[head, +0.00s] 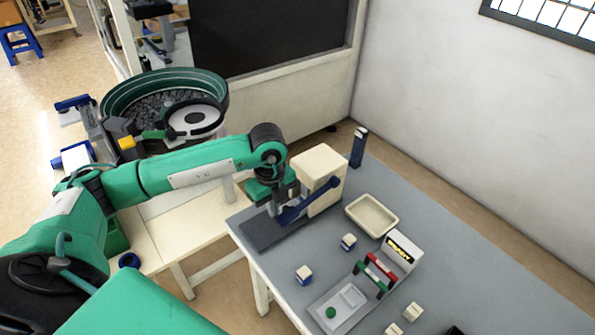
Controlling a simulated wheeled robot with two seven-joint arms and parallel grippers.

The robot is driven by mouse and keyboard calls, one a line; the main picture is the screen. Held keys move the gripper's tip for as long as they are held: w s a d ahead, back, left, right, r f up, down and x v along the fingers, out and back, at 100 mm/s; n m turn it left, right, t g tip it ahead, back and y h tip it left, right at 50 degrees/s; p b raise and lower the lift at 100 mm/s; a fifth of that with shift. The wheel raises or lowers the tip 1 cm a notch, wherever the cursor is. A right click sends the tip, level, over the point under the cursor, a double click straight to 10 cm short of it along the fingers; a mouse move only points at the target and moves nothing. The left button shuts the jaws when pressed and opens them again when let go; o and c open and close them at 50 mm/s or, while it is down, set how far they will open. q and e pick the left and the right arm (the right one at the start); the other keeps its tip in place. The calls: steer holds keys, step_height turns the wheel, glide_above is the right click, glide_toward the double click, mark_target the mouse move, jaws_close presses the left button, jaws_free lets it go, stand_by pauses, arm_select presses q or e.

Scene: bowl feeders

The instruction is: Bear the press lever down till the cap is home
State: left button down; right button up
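The press has a cream body (322,160) and a dark base plate (268,232) at the left end of the grey table. Its blue lever (312,203) slants down to the left across the near side of the body. My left gripper (281,205) points down at the left of the press body, close to the lever's lower end. I cannot tell whether it touches the lever or whether its fingers are open. The cap and what lies under the press head are hidden behind the gripper and lever. My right gripper is out of view.
On the grey table (450,245) stand an empty cream tray (372,214), blue-and-cream blocks (348,242), cream blocks (412,312) and a fixture with a READY sign (400,250). A blue post (358,147) stands at the back. A bowl feeder (125,100) is at the left.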

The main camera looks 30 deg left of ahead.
arm_select(q)
step_height(320, 180, down, 4)
steer(key=shift+r, duration=0.1)
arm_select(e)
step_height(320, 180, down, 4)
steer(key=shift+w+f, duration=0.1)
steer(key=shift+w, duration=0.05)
arm_select(q)
steer(key=shift+w+d+r+p, duration=0.2)
steer(key=shift+d+r+p, duration=0.3)
steer(key=shift+r+p, duration=0.8)
steer(key=shift+w+d+r+p, duration=0.15)
steer(key=shift+d+r+p, duration=0.45)
steer(key=shift+r, duration=1.25)
steer(key=shift+w+d+r+p, duration=0.2)
steer(key=shift+d+r+p, duration=0.25)
steer(key=shift+r+p, duration=0.85)
step_height(320, 180, up, 6)
steer(key=p, duration=0.3)
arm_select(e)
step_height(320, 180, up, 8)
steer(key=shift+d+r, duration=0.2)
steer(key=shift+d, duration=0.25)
arm_select(q)
steer(key=shift+r, duration=0.1)
